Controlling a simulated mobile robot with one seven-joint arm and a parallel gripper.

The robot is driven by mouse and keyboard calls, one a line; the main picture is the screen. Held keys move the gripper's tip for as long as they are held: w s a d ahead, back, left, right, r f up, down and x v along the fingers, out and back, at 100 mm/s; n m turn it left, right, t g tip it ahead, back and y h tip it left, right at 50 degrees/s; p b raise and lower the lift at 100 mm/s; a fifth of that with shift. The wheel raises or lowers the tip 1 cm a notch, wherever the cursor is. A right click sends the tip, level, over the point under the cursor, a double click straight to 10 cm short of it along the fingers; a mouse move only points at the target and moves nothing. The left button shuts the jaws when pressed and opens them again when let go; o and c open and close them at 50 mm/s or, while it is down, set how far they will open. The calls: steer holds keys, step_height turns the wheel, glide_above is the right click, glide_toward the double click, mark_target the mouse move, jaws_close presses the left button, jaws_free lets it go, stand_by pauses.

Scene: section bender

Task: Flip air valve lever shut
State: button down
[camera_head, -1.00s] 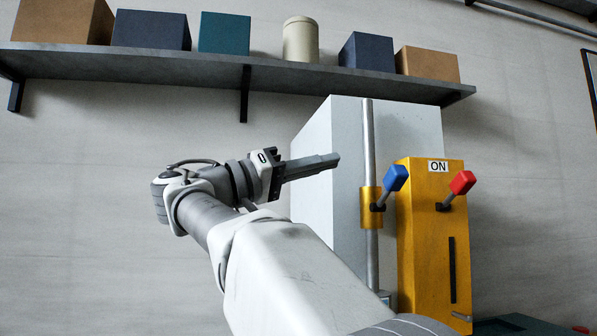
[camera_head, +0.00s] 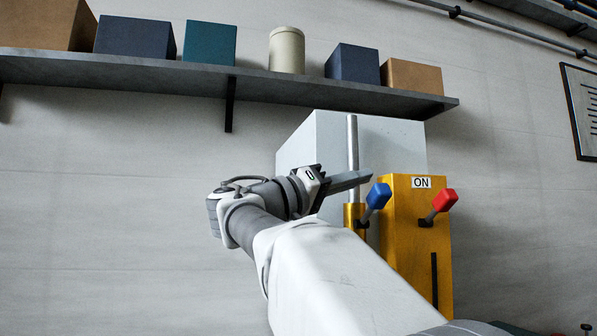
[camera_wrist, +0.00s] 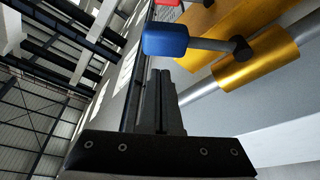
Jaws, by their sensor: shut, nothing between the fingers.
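A lever with a blue handle (camera_head: 378,196) sticks up and right from a brass-yellow valve body (camera_head: 354,214) on a vertical grey pipe. It also shows in the wrist view, where the blue handle (camera_wrist: 165,40) lies just beyond my fingertips. My gripper (camera_head: 368,176) is shut and empty. Its fingertips are close to the left upper side of the blue handle in the head view. In the wrist view the shut fingers (camera_wrist: 160,75) point at the handle; I cannot tell whether they touch it.
A yellow panel (camera_head: 405,240) marked "ON" stands right of the valve, with a red-handled lever (camera_head: 444,200). A pale grey cabinet (camera_head: 310,150) is behind. A shelf (camera_head: 290,85) with several boxes and a canister runs above.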

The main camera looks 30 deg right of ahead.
mark_target(372, 207)
steer(key=shift+s+a+f, duration=0.1)
steer(key=shift+s+f, duration=0.4)
steer(key=shift+f, duration=0.25)
steer(key=shift+f+b, duration=0.2)
steer(key=shift+b, duration=0.25)
steer(key=shift+s+m, duration=0.1)
steer(key=shift+m, duration=0.2)
steer(key=shift+b, duration=0.4)
